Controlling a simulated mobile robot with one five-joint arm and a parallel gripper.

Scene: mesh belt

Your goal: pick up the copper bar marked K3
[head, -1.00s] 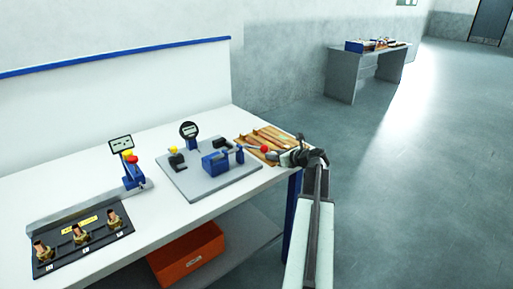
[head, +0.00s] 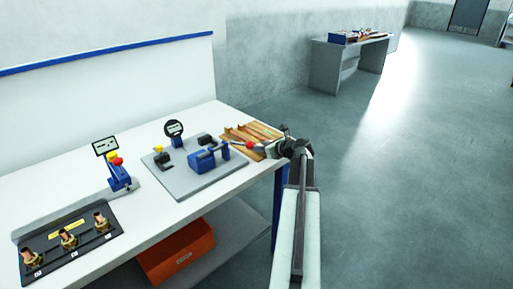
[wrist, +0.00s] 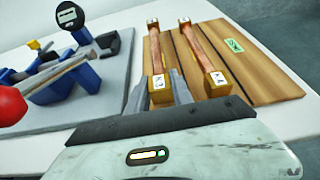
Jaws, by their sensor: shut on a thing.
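Two copper bars with square brass end blocks lie side by side over a slatted wooden board in the wrist view, the left bar (wrist: 155,50) and the right bar (wrist: 203,50). Each near block has a small white label, too small to read surely. My gripper (wrist: 159,88) is shut on the near block of the left bar, one finger on each side. I cannot tell whether that bar is clear of the board. The right bar is apart from the fingers. In the head view my gripper (head: 281,150) is at the board's right end, and the bars are hard to separate.
The wooden board (wrist: 262,78) has a green tag. Left of it, a grey plate (head: 205,181) carries a dial gauge (head: 174,128), a blue clamp and a red-knobbed lever (head: 249,145). A black fixture (head: 88,248) stands front left. An orange bin (head: 178,252) is below. Floor at right is clear.

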